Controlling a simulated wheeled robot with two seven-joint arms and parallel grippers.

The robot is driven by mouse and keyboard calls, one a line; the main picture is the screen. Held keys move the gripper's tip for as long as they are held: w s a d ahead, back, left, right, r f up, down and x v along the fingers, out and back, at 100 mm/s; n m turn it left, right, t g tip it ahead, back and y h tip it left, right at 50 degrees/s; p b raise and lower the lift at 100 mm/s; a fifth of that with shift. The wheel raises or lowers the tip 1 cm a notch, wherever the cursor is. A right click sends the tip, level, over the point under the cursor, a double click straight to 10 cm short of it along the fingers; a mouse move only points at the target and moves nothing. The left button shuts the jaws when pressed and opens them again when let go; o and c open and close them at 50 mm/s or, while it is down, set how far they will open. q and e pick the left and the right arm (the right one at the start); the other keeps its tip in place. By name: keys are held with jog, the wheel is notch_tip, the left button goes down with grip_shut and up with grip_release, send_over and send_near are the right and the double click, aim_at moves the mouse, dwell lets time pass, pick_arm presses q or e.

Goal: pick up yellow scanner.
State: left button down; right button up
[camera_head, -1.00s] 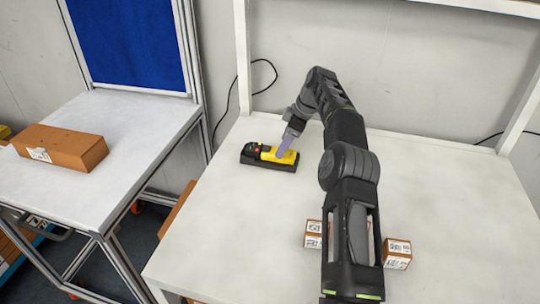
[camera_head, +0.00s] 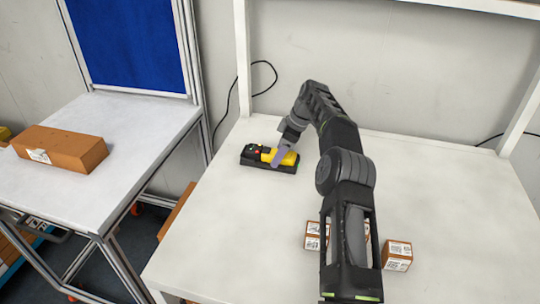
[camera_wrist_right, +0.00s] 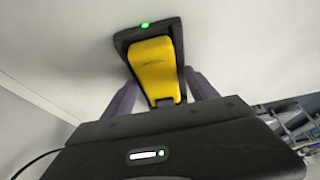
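The yellow scanner (camera_head: 288,158) lies in its black cradle (camera_head: 249,160) at the back left of the white table. My right gripper (camera_head: 277,157) is at the scanner, reaching down from the right. In the right wrist view, the yellow scanner (camera_wrist_right: 157,70) sits between the two purple-grey fingers of the right gripper (camera_wrist_right: 160,92). The fingers are apart, one on each side of the scanner's near end; contact is not clear. My left gripper is not in view.
Several small brown boxes with labels (camera_head: 397,256) stand at the front of the white table (camera_head: 230,230), partly behind my right arm. A side table at the left holds a larger brown box (camera_head: 62,149). A black cable hangs behind the table.

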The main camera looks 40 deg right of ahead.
aim_at(294, 155)
grip_shut()
dwell(0.5)
jog(key=shift+r, duration=0.2)
jog(key=shift+w+r, duration=0.1)
jog(key=shift+r, duration=0.45)
notch_tip(294, 155, up, 3)
jog(key=shift+f+p, duration=0.15)
jog(key=shift+p, duration=0.45)
jog(key=shift+s+d+f+b, duration=0.55)
jog(key=shift+s+b, duration=0.15)
jog(key=shift+b, duration=0.15)
jog(key=s+d, duration=0.1)
jog(key=s+d+b, duration=0.1)
jog(key=s+d, duration=0.1)
jog(key=shift+s+r, duration=0.15)
jog(key=shift+s, duration=0.15)
jog(key=s+d, duration=0.2)
jog(key=s, duration=0.1)
jog(key=s+d+p, duration=0.1)
jog(key=s+d, duration=0.1)
jog(key=s, duration=0.1)
jog(key=s+d+p, duration=0.1)
jog(key=s+d, duration=0.2)
jog(key=shift+s+r, duration=0.1)
